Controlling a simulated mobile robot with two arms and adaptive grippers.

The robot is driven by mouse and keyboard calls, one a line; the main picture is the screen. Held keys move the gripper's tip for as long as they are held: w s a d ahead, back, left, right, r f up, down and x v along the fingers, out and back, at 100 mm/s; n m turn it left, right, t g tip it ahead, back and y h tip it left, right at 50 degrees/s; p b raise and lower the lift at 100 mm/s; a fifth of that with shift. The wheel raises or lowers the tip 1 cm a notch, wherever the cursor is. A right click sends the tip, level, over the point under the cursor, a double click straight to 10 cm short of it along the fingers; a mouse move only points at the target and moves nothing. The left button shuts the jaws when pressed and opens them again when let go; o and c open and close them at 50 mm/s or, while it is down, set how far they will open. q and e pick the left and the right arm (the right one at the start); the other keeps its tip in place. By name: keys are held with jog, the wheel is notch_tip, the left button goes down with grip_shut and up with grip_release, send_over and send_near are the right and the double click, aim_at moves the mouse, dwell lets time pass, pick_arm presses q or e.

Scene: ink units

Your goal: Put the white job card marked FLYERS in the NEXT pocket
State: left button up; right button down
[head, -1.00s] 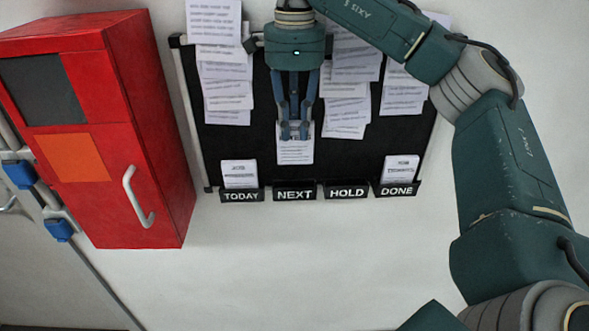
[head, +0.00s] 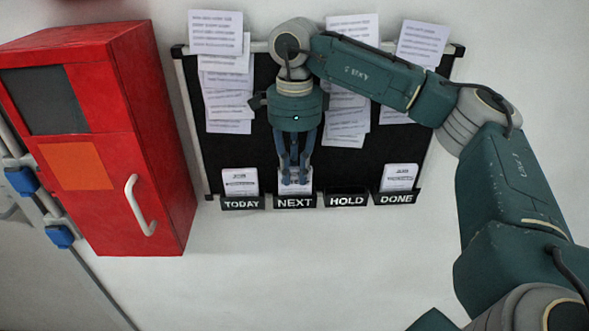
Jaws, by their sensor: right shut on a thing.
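My right gripper (head: 294,187) is shut on a white card (head: 296,201), and its fingers point down the board. The card is right at the NEXT pocket (head: 295,202), and its lower part is hidden behind the pocket's front. The card's print is too small and covered to read. The HOLD pocket (head: 346,200) looks empty. White cards stand in the TODAY pocket (head: 243,203) and the DONE pocket (head: 398,197). My left gripper is not in view.
The black board (head: 345,168) carries several hanging paper sheets (head: 216,35) above the pockets. A red cabinet (head: 105,150) with a white handle stands close on the left. The white wall below the pockets is clear.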

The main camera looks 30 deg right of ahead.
jog(key=c, duration=1.6)
grip_release()
jog(key=shift+f, duration=0.1)
jog(key=shift+r, duration=0.6)
notch_tip(320, 180, up, 5)
jog(key=shift+r+b, duration=0.1)
jog(key=shift+b, duration=0.55)
notch_tip(320, 180, up, 6)
jog(key=shift+f+p, duration=0.1)
jog(key=shift+p, duration=0.7)
jog(key=shift+s, duration=0.1)
